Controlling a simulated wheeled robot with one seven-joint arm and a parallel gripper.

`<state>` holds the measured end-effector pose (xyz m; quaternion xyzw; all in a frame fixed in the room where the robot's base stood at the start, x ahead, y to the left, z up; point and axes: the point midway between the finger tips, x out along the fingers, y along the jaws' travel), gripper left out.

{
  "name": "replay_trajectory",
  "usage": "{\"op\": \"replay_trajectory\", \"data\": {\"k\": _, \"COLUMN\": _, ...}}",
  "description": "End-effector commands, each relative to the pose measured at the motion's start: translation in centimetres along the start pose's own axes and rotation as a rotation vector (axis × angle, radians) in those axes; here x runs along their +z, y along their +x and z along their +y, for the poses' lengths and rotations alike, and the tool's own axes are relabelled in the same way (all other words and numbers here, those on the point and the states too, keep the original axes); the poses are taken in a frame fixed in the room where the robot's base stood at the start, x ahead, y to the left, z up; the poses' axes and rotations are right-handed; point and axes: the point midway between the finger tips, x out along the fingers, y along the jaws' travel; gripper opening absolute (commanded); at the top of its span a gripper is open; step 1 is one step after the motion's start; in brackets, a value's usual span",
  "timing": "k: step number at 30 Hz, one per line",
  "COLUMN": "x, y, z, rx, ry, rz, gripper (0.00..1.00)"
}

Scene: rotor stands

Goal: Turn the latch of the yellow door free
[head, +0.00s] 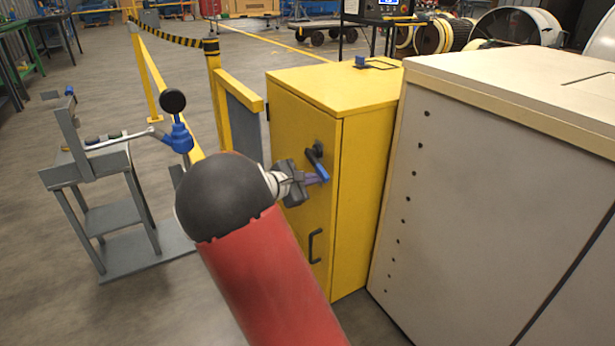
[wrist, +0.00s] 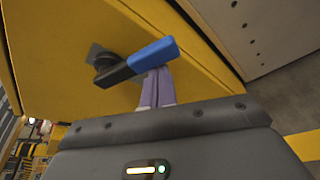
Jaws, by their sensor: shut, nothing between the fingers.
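The yellow door (head: 290,205) is the front of a yellow cabinet and looks closed. Its latch (head: 318,162) has a black pivot and a blue-ended lever, slanting down to the right in the head view. In the wrist view the black part of the lever (wrist: 118,75) runs from the pivot to the blue end (wrist: 153,55). My gripper (head: 314,181) is at the lever's blue end, with its purple fingers (wrist: 157,86) shut together and empty. The fingertips meet the edge of the blue end in the wrist view; I cannot tell whether they touch it.
A black pull handle (head: 315,246) sits lower on the door. A large beige cabinet (head: 480,190) stands close on the right. A yellow post and rail (head: 216,95) stand left of the yellow cabinet. A grey stand (head: 105,190) is at the left, with open floor around it.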

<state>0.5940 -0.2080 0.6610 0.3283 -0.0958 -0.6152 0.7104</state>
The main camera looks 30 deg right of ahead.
Motion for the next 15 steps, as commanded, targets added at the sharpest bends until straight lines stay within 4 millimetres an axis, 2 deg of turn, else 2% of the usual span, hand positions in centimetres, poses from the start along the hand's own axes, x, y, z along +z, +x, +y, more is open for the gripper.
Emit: {"op": "replay_trajectory", "data": {"k": 15, "x": 2.1, "y": -0.7, "z": 0.5, "rx": 0.000, "ry": 0.001, "rz": 0.000, "gripper": 0.00}}
